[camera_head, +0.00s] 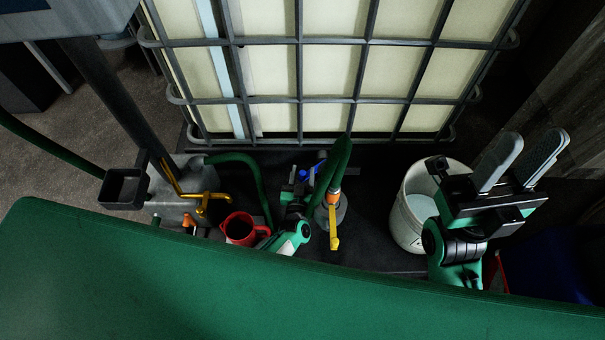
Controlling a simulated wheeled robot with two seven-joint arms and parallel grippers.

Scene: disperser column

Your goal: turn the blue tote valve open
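The tote is a pale block in a grey cage (299,42) across the top of the head view. Small blue parts (302,174), apparently the tote valve, show below the cage's lower edge, right of the middle hose. The valve's handle angle is too small to tell. My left gripper (297,190) is low beside these blue parts, partly dark and covered. I cannot tell whether it touches them or how far its fingers are apart. My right gripper (522,160) is raised at the right, its two grey fingers apart, with nothing between them.
A green hose (330,180) runs down to a fitting with a yellow handle (334,228), close to my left gripper. A white bucket (396,222) stands beside my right arm. A red jug (240,227) and a brass tap (206,197) are at left.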

